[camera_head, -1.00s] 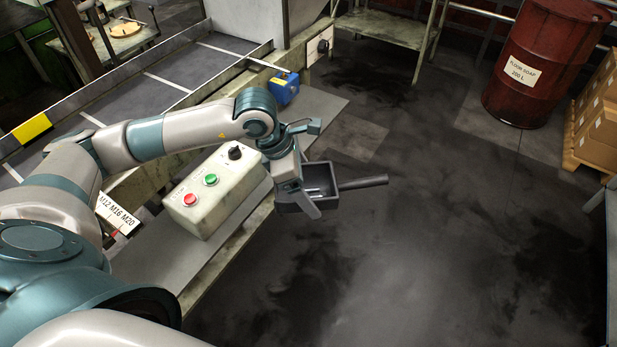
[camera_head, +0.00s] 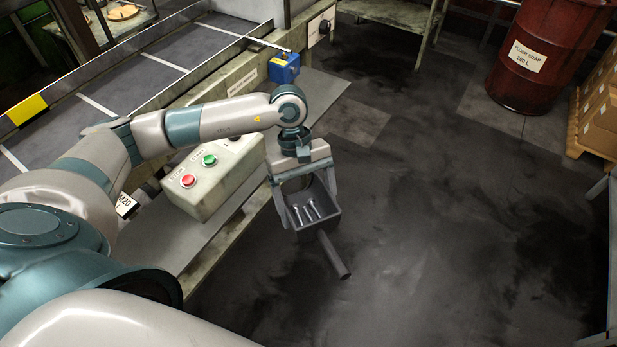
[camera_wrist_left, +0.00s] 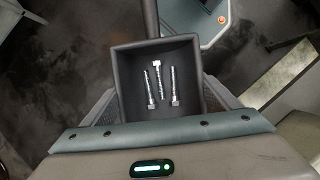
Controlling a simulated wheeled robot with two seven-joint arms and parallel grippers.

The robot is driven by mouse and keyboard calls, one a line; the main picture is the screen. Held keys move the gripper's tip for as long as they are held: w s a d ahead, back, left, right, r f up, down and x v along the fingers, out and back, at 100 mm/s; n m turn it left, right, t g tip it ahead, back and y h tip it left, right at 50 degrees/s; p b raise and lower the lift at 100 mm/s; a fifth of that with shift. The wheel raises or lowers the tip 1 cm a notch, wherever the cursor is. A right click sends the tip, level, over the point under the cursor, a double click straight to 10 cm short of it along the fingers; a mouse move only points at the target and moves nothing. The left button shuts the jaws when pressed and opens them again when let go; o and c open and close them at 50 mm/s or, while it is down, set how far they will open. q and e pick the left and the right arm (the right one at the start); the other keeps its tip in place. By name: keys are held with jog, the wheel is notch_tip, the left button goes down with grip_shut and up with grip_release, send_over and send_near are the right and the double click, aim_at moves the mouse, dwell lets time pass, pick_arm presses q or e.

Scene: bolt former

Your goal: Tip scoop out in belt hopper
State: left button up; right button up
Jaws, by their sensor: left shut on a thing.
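A dark grey scoop (camera_head: 318,222) with a round handle (camera_head: 334,256) hangs in my left gripper (camera_head: 303,188) over the floor, just right of the bench edge. The gripper is shut on the scoop's pan, one finger on each side. Three silvery bolts (camera_head: 305,211) lie in the pan. In the left wrist view the scoop (camera_wrist_left: 156,60) shows from above with the three bolts (camera_wrist_left: 159,82) inside, its handle away from the gripper. The belt (camera_head: 110,85) with pale cross strips runs along the upper left. I cannot make out a belt hopper for certain. My right gripper is not in view.
A control box (camera_head: 215,178) with red and green buttons stands on the bench plate (camera_head: 165,243), close left of the gripper. A blue box (camera_head: 284,67) sits behind it. A red drum (camera_head: 545,60) and cartons (camera_head: 600,110) stand far right. The floor between is clear.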

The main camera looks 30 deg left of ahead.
aim_at(307, 220)
pick_arm(q)
jog(key=m, duration=0.2)
jog(key=s+f+m+g+y, duration=0.1)
jog(key=m, duration=0.1)
jog(key=s+d+f+m, duration=0.1)
jog(key=shift+f+m+y+b, duration=0.1)
jog(key=shift+m+y+b, duration=0.3)
jog(key=m, duration=0.1)
jog(key=s+m+y, duration=0.1)
jog(key=m, duration=0.1)
jog(key=f+m, duration=0.1)
jog(key=shift+s+d+f+m+g+y, duration=0.1)
jog(key=shift+s+m+g+y, duration=0.2)
jog(key=shift+y, duration=0.1)
jog(key=shift+w+d, duration=0.1)
jog(key=shift+w, duration=0.05)
